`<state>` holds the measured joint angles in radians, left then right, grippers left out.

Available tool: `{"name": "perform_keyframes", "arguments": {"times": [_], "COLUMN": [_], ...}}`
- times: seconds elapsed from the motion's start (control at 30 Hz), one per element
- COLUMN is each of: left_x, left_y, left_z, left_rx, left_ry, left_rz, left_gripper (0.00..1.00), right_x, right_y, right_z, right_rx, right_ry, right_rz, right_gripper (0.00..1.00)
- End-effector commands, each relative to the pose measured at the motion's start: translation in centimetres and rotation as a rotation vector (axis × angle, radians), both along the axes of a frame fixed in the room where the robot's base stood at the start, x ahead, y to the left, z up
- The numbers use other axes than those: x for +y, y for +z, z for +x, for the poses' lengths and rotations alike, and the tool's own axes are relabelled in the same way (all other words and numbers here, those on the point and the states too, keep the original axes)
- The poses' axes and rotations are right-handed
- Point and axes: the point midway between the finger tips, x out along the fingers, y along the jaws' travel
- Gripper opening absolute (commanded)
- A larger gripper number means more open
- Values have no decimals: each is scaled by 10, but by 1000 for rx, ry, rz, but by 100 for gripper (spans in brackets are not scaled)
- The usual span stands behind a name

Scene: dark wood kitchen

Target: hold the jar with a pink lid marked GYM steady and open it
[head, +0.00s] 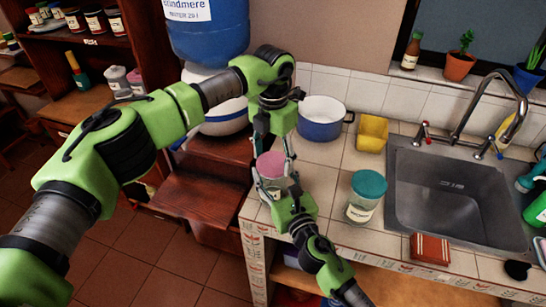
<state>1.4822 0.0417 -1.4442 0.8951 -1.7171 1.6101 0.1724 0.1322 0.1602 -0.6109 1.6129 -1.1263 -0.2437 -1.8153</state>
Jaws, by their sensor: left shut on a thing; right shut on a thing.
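The jar with a pink lid (271,163) stands at the left end of the tiled counter, left of the sink. Its marking cannot be read, and its body is mostly hidden by my grippers. My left gripper (273,154) comes down from above with its fingers shut on the pink lid. My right gripper (274,187) reaches up from the front and is shut around the jar's body, below the lid. The jar looks upright, and the lid looks seated on it.
A clear jar with a teal lid (364,197) stands to the right, near the sink (455,195). A blue and white pot (321,119) and a yellow container (372,134) are behind. Wooden steps (205,192) are left.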

Motion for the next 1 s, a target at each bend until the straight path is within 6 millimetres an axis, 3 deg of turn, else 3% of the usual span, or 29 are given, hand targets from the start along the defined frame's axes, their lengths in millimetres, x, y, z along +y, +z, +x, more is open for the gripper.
{"name": "perform_keyframes", "arguments": {"times": [0.4,0.53,0.67,1.0], "left_x": [-1,-1,-1,-1], "left_y": [0,1,1,1], "left_z": [0,0,0,0], "left_rx": [0,0,0,0], "left_ry": [834,1041,1148,1143], "left_rz": [-1,-1,-1,-1], "left_gripper": [34,34,34,34], "right_x": [0,0,0,0], "right_y": [-1,-1,-1,-1], "right_z": [0,0,0,0], "right_rx": [2,2,2,2], "right_ry": [0,0,0,0], "right_rz": [-1,-1,-1,-1], "right_gripper": [0,0,0,0]}}
